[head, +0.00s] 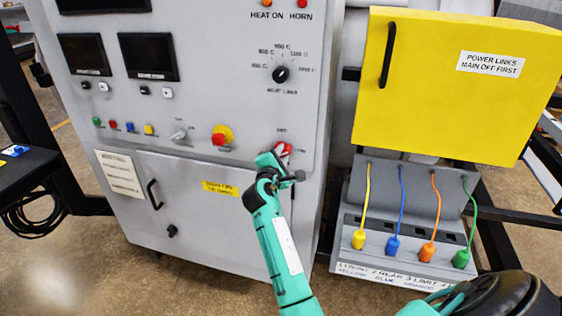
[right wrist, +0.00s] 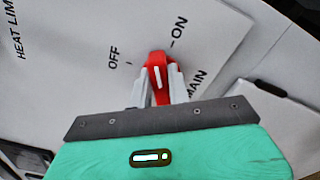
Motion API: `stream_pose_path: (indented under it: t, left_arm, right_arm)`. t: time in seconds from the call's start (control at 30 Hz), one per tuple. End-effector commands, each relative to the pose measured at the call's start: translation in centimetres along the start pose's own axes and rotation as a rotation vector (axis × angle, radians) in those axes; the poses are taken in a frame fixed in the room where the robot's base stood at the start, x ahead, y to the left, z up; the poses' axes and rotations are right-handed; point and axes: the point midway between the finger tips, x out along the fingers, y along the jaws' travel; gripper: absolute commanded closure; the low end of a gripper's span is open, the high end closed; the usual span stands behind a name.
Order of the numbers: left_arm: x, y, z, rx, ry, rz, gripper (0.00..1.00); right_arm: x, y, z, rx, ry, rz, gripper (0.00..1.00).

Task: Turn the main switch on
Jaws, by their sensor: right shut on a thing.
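The main switch is a red rotary handle (head: 284,150) at the lower right of the grey cabinet's control panel. In the right wrist view the red handle (right wrist: 157,66) has a white mark and sits beside the printed words OFF, ON and MAIN. Its upper end points between the OFF and ON marks. My right gripper (head: 280,158) reaches up to the panel and is shut on the handle, its pale fingers (right wrist: 158,88) on either side. The gripper partly hides the switch in the head view. My left gripper is not in view.
A red-and-yellow emergency button (head: 222,136) and a grey selector (head: 180,134) lie left of the switch. A black heat limit knob (head: 280,75) is above. At right are a yellow power links door (head: 440,110) and a grey plug panel (head: 405,205) with coloured cables.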

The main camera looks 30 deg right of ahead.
Motion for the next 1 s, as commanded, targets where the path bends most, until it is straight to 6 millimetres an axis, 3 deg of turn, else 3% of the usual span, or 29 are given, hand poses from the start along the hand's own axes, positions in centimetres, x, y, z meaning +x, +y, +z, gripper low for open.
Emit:
stream_pose_path:
  t: [0.1,0.5,1.0]
  left_arm:
    - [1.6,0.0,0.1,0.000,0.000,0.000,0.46]
    - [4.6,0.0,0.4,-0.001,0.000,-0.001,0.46]
    - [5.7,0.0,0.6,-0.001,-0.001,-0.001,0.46]
  right_arm:
    - [0.0,-0.5,-0.2,0.109,-0.001,0.000,1.00]
    - [0.0,-0.6,-0.2,0.419,-0.001,0.000,1.00]
    - [0.0,-0.4,-0.1,0.559,0.000,-0.001,1.00]
